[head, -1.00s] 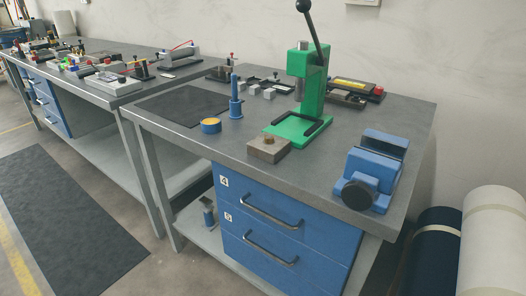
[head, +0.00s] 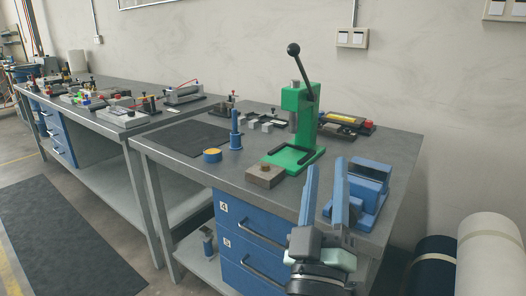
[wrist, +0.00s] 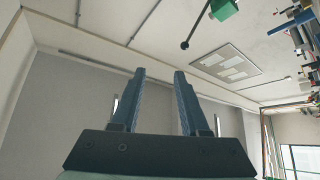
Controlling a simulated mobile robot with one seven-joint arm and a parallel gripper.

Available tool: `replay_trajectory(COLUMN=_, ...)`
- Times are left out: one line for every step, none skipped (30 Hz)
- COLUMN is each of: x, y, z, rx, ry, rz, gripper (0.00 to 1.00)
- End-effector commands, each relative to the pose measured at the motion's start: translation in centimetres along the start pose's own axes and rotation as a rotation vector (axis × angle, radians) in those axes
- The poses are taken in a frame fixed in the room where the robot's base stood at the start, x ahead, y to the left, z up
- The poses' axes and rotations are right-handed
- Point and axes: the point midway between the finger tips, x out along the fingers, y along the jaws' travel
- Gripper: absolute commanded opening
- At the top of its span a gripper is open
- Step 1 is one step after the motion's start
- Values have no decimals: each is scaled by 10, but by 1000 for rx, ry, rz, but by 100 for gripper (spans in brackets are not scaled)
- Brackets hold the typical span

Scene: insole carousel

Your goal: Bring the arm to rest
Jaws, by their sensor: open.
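My gripper (head: 326,168) shows in the head view at the lower right, its two blue-grey fingers pointing up and standing apart, with nothing between them. It is in front of the near bench's right part and overlaps the blue vise (head: 368,182), hiding part of it. In the wrist view my gripper (wrist: 158,72) also has its fingers spread and empty.
The grey bench (head: 190,176) carries a green lever press (head: 299,130), a metal block (head: 265,176), a blue post (head: 235,130) and a yellow-topped blue ring (head: 212,155). Blue drawers (head: 250,232) are below. Rolls of material (head: 490,255) stand at the right. Open floor lies left.

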Motion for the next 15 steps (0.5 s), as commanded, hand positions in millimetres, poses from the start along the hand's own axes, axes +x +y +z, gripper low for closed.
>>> replay_trajectory(x=12, y=25, z=-38, rx=110, ry=39, rz=42, gripper=45)
replay_trajectory(x=16, y=37, z=-57, rx=176, ry=57, rz=57, gripper=45)
replay_trajectory(x=20, y=51, z=-82, rx=267, ry=83, rz=66, gripper=45)
replay_trajectory(x=22, y=62, z=-102, rx=334, ry=104, rz=68, gripper=45)
replay_trajectory(x=22, y=72, z=-120, rx=398, ry=127, rz=65, gripper=45)
replay_trajectory(x=20, y=83, z=-145, rx=479, ry=158, rz=54, gripper=45)
replay_trajectory(x=18, y=91, z=-164, rx=538, ry=184, rz=41, gripper=45)
replay_trajectory(x=14, y=99, z=-182, rx=593, ry=212, rz=23, gripper=45)
replay_trajectory(x=8, y=107, z=-206, rx=661, ry=248, rz=-5, gripper=45)
replay_trajectory(x=2, y=113, z=-223, rx=707, ry=276, rz=-30, gripper=45)
replay_trajectory(x=-4, y=119, z=-240, rx=749, ry=305, rz=-57, gripper=45)
replay_trajectory(x=-15, y=125, z=-262, rx=802, ry=344, rz=-97, gripper=45)
replay_trajectory(x=-1, y=132, z=-270, rx=798, ry=327, rz=-98, gripper=45)
replay_trajectory(x=7, y=137, z=-275, rx=793, ry=320, rz=-95, gripper=45)
replay_trajectory(x=13, y=143, z=-282, rx=791, ry=318, rz=-94, gripper=45)
